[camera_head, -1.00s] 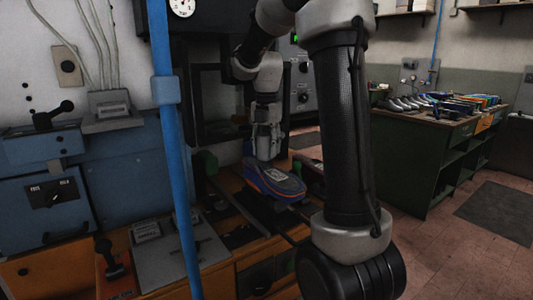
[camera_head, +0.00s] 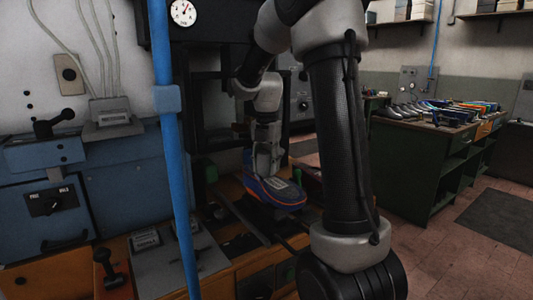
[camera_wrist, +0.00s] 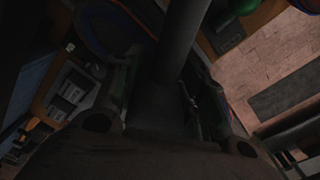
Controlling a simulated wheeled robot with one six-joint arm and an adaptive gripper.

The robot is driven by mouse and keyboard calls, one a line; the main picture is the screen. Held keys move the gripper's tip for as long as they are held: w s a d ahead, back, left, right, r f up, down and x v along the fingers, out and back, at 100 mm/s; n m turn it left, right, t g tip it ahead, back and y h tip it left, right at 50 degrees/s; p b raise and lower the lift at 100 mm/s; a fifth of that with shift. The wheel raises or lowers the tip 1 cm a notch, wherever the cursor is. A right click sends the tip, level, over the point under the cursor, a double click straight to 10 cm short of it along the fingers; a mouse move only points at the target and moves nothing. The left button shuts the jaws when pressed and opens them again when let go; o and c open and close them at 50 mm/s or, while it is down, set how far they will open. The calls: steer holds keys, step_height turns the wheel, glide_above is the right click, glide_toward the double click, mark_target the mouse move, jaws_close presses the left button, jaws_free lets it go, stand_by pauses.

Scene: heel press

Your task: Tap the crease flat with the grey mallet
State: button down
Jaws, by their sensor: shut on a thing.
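My gripper (camera_head: 263,160) is above a blue shoe with a red-orange edge (camera_head: 284,197), which sits on the press bench. In the wrist view my gripper (camera_wrist: 165,100) is shut on a dark grey shaft, which I take to be the grey mallet (camera_wrist: 180,45). The shaft extends away between the fingers. The mallet's head cannot be made out in either view. A curved blue and orange edge of the shoe (camera_wrist: 92,38) shows at the upper left in the wrist view. The crease is too small and dark to tell, as is whether the mallet touches the shoe.
A blue upright pole (camera_head: 172,140) stands in front of the press at left. A blue control cabinet (camera_head: 50,190) with levers is at far left. A green workbench (camera_head: 415,160) with several shoes stands at right. The tiled floor (camera_head: 455,260) is open at lower right.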

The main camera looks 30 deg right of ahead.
mark_target(267, 151)
steer(key=shift+r, duration=2.55)
steer(key=shift+r, duration=2.5)
steer(key=shift+f, duration=0.1)
steer(key=shift+f, duration=2.4)
steer(key=shift+f, duration=0.1)
steer(key=shift+r, duration=0.2)
steer(key=shift+r, duration=2.4)
